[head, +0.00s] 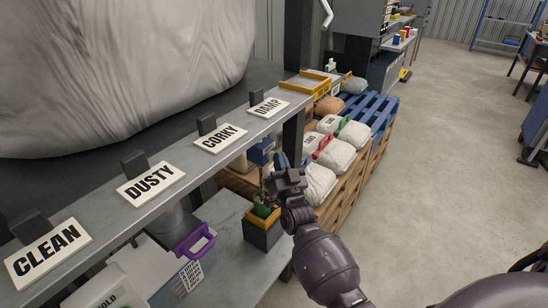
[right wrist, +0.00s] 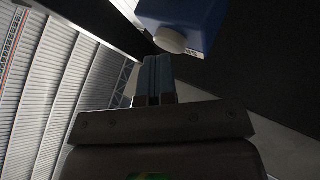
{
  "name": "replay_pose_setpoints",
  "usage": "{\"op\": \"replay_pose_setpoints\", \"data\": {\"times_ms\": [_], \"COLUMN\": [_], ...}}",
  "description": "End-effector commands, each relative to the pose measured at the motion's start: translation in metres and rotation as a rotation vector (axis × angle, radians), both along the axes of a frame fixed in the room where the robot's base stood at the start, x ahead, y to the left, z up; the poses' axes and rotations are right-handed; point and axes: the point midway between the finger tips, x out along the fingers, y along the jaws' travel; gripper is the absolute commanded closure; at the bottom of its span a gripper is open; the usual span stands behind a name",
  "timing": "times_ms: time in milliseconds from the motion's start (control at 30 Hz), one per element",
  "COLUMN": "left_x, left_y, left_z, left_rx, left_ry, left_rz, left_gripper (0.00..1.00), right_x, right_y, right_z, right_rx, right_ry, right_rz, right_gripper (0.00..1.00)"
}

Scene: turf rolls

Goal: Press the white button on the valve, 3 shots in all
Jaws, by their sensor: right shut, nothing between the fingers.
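A blue box-shaped body (right wrist: 192,14) with a round white button (right wrist: 172,40) shows at the top of the right wrist view; I take it for the valve. A blue body (head: 261,151) also shows under the shelf in the head view, partly hidden, with its button not clear there. My right gripper (head: 281,161) is shut and empty, beside and below that blue body. In the right wrist view its closed fingers (right wrist: 157,62) end just below and left of the white button. I cannot tell whether they touch it. My left gripper is not in view.
A grey shelf (head: 95,218) with signs CLEAN, DUSTY, CORKY and DAMP runs above the lower bench. A dark planter box (head: 262,235) stands below my right gripper. White sacks (head: 336,153) lie on wooden crates beyond it. Open floor (head: 450,160) lies to the right.

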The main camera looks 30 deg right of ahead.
Motion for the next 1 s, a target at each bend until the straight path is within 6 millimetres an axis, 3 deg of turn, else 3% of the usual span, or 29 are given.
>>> {"op": "replay_pose_setpoints", "data": {"times_ms": [1000], "left_x": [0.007], "left_y": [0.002], "left_z": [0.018], "left_rx": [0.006], "left_ry": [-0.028], "left_rz": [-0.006], "left_gripper": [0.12], "right_x": [-0.027], "right_y": [-0.011], "right_z": [0.002], "right_rx": [-0.001], "right_ry": [-0.002], "right_rz": [-0.001], "right_gripper": [1.0]}}
